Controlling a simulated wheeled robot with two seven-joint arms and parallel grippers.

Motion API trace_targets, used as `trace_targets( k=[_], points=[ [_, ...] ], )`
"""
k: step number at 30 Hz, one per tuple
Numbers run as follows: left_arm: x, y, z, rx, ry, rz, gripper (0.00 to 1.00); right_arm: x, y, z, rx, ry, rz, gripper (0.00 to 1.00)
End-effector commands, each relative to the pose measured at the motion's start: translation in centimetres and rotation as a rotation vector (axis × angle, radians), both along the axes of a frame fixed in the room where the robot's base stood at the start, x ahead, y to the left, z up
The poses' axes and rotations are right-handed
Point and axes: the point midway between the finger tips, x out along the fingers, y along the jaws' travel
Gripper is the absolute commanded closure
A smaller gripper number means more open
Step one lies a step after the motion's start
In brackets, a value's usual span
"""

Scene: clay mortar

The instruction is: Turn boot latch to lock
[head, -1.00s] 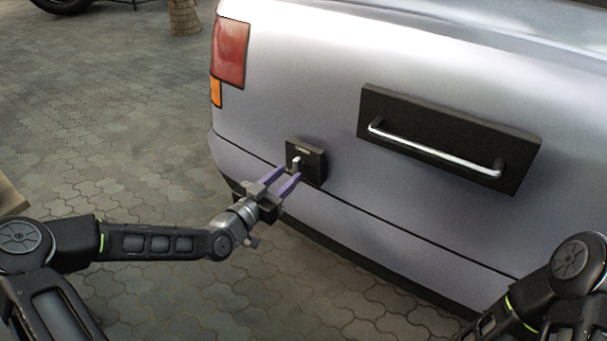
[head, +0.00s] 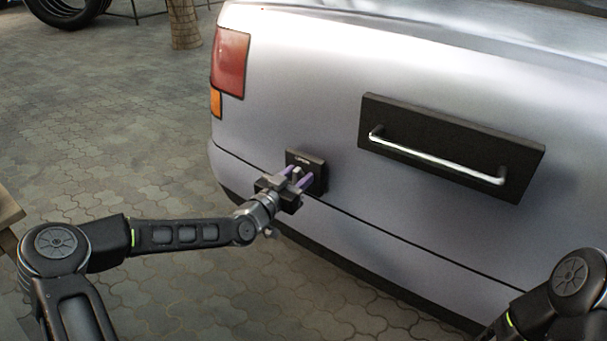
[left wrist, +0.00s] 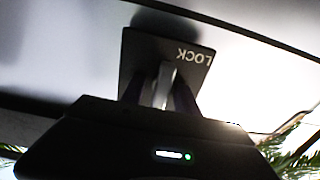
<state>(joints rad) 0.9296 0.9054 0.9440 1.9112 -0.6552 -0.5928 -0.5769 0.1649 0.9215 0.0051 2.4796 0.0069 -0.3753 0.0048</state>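The boot latch is a small black plate (head: 318,165) on the silver car's rear, with a light metal knob (head: 297,173) standing out from it. In the left wrist view the plate (left wrist: 140,62) bears the word LOCK, upside down, and the knob (left wrist: 165,84) shows between the two fingers. My left gripper (head: 298,178) has its purple fingers apart, one on each side of the knob, with tips close to the plate. I cannot tell whether either finger touches the knob. My right gripper is out of view; only part of the right arm shows at bottom right.
The car's boot (head: 300,60) fills the right side. A black panel with a chrome handle (head: 435,155) is right of the latch. A red tail light (head: 230,62) is at its left corner. Paved ground (head: 110,130) lies open to the left. A wooden edge (head: 8,215) shows at far left.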

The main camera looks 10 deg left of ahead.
Motion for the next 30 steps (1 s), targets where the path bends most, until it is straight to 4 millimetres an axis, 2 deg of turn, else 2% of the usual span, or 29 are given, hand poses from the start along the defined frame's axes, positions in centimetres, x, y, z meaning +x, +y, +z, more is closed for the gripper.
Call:
trace_targets(
  k=[8,21,30],
  points=[
    [0.19,-0.06,-0.01,-0.001,0.001,0.0,0.64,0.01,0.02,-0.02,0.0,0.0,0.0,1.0],
    [0.17,-0.05,-0.02,-0.001,0.001,0.0,0.99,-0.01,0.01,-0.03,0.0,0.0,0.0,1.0],
    [0.17,-0.03,-0.02,-0.001,0.001,0.001,1.0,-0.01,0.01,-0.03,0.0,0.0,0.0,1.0]
  ],
)
